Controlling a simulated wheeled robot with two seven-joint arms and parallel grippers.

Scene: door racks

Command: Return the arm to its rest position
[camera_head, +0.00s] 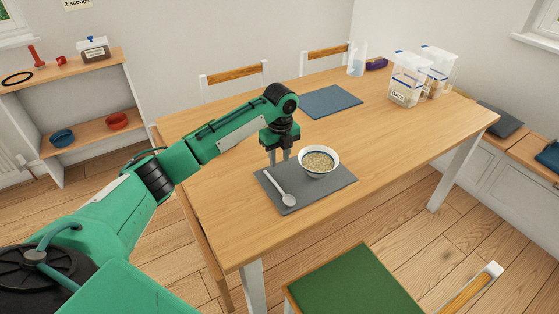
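My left arm reaches in from the left, green with black joints, out over the wooden table (400,137). Its gripper (279,157) points down above the grey placemat (325,193), just left of a white bowl (319,170). Two separate fingers show with a gap between them, and nothing shows in the gap. The bowl is upright and holds something grainy and beige. A white spoon (286,197) lies on the placemat to the left of the bowl. My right gripper is not in this view.
A blue placemat (331,101) lies farther back. Oats containers (405,96), a clear jug (357,60) and a purple item (376,64) stand at the back. Chairs (355,282) stand at front and back. A shelf (88,130) with bowls is at left.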

